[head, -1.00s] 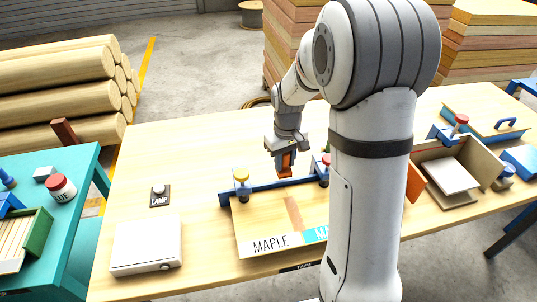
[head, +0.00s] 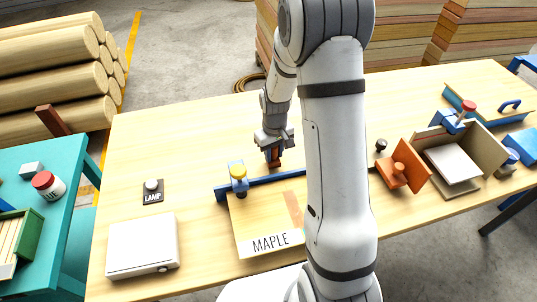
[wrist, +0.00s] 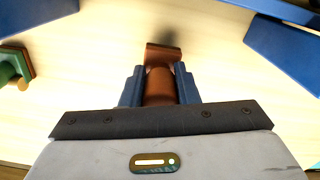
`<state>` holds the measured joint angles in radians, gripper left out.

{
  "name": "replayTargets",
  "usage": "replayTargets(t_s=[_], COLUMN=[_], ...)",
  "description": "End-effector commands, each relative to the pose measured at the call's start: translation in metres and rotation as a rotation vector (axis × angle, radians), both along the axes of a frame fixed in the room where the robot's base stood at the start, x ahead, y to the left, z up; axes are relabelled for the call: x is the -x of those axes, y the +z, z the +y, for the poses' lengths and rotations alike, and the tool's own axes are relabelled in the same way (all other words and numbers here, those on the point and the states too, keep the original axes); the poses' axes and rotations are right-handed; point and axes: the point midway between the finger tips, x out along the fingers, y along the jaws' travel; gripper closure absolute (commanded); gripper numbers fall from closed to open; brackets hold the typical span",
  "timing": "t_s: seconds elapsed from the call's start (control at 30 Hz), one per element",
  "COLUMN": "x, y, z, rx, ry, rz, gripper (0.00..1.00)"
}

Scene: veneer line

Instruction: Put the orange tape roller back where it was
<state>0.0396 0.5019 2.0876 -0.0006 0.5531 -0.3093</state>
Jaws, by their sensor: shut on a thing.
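The orange tape roller (head: 275,158) is held upright in my gripper (head: 273,148), just behind the blue rail of the maple board (head: 262,218). In the wrist view the roller's brown-orange grip (wrist: 160,84) sits between the two blue fingers, with its wider block (wrist: 163,54) beyond them. My gripper is shut on it. I cannot tell whether the roller touches the table. An orange-brown strip lies on the maple board. My arm hides the board's right part.
A yellow-topped clamp (head: 238,178) stands left of the gripper. A lamp button (head: 152,190) and white box (head: 143,246) are at left. The table behind the rail is mostly clear.

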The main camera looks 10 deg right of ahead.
Motion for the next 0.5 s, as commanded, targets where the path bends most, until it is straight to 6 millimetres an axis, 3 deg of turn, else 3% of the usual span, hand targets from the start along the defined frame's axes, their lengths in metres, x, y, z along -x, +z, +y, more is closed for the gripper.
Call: replayTargets(t_s=[0.13, 0.47, 0.5], x=[0.000, 0.000, 0.000], y=[-0.012, -0.016, -0.016], z=[-0.001, -0.003, -0.003], rx=[0.000, 0.000, 0.000], ry=[-0.003, -0.006, -0.006], rz=[0.001, 0.000, 0.000], gripper=[1.00, 1.00, 0.71])
